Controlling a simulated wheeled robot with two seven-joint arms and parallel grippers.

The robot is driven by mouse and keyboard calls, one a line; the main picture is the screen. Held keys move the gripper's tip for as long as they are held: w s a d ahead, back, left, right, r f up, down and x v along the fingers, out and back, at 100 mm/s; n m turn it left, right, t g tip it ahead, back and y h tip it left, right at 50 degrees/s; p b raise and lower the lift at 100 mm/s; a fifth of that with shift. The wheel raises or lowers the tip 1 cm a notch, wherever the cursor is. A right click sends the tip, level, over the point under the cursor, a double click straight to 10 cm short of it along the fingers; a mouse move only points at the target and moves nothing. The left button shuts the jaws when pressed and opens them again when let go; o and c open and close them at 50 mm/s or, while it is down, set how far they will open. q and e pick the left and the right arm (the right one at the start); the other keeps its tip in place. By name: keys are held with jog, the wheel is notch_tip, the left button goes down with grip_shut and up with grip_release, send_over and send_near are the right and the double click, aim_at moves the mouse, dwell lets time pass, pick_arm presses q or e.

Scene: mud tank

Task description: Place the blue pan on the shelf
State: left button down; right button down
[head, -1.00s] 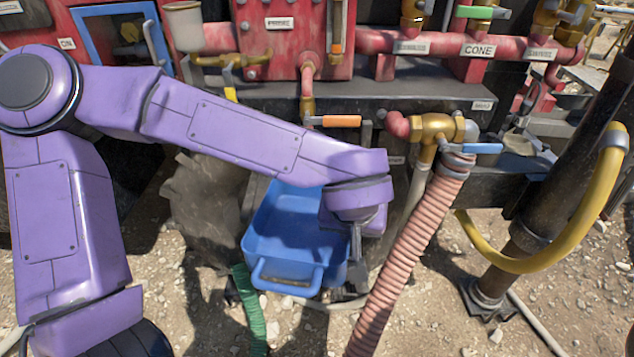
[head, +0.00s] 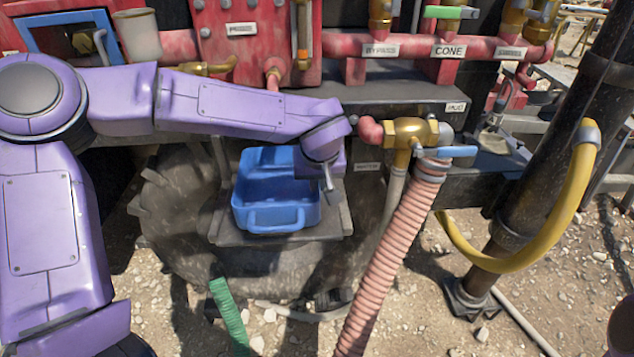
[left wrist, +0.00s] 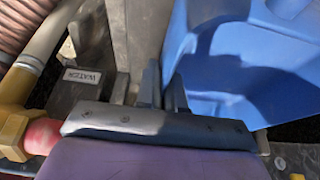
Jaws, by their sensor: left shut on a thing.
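The blue pan (head: 275,217) is in the middle of the head view, upright, with its loop handle toward me. It is over a low dark grey shelf (head: 338,228); I cannot tell whether it touches it. My left gripper (head: 328,186) is at the pan's right side, shut on its edge. In the left wrist view the fingers (left wrist: 162,88) are close together beside the blue pan (left wrist: 235,70), and the grip point is partly hidden. My right gripper is not in view.
Right of the pan, a pink ribbed hose (head: 388,265) hangs from a brass valve (head: 410,135). A dark ledge (head: 380,100) and red pipes run above. A green hose (head: 228,315) lies in front. A yellow hose (head: 540,235) curves at the right.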

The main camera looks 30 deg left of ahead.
pick_arm(q)
jog(key=shift+x, duration=1)
jog(key=shift+s+r, duration=0.1)
jog(key=c, duration=1.3)
grip_release()
jog(key=shift+f, duration=0.25)
jog(key=shift+o, duration=0.2)
jog(key=shift+r, duration=0.1)
jog(key=v, duration=1.2)
jog(key=shift+r+p, duration=0.2)
jog(key=shift+p, duration=0.15)
